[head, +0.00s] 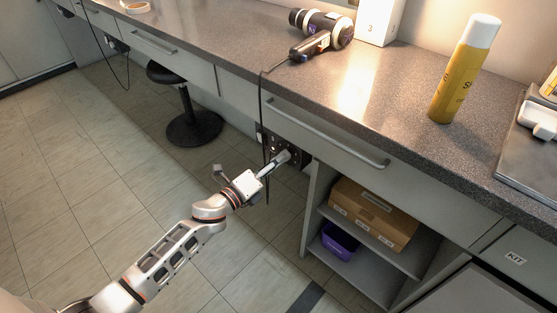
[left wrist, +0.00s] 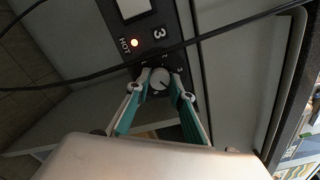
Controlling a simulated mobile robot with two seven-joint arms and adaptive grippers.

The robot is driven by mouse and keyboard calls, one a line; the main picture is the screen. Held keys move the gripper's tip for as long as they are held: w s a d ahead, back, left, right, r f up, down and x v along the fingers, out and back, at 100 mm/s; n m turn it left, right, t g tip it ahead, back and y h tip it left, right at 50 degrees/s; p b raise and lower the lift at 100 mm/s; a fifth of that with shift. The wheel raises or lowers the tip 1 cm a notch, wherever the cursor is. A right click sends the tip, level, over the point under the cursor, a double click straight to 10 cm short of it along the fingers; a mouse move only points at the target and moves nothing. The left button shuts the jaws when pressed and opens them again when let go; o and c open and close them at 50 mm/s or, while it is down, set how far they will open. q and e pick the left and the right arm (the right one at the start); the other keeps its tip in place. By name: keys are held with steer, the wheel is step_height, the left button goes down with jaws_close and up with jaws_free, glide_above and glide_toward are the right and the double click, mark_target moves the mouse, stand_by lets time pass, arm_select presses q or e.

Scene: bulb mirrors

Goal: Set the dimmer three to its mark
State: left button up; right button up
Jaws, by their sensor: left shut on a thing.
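Dimmer three is a round grey knob (left wrist: 160,80) on a dark panel (left wrist: 130,42) in the left wrist view. My left gripper (left wrist: 160,84) is shut on the knob, a fingertip on each side. In the head view, my left gripper (head: 286,156) reaches the dark panel (head: 293,146) below the counter; its fingers hide the knob. My right gripper is not in view.
A black cable (head: 262,112) hangs from the counter (head: 250,50) past my left gripper and crosses the wrist view. A drawer handle (head: 330,135) juts out above. An open shelf with a cardboard box (head: 372,210) is right of the panel. A stool (head: 193,127) stands left.

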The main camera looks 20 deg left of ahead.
arm_select(q)
steer(key=shift+r, duration=0.1)
steer(key=o, duration=1.1)
steer(key=v, duration=1.2)
